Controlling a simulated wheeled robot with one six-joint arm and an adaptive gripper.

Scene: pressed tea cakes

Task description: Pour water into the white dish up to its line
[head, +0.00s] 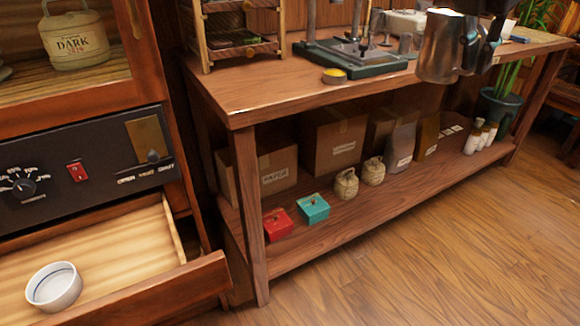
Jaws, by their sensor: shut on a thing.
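The white dish (54,286) sits in an open wooden drawer (128,237) at the lower left. A thin blue line runs around its inside, and I see no water in it. My gripper (474,48) is at the upper right, shut on a metal pitcher (439,52). The pitcher looks roughly upright, high in the picture and far to the right of the dish. Its rim is at the top edge of the picture, and I cannot tell what is inside it.
A dark control panel (70,160) with a knob and red switch is above the drawer. A wooden bench (290,92) holds a green-based press (345,58) and a small yellow tin (334,76). Boxes, bags and bottles fill its lower shelf. The floor (440,240) at right is clear.

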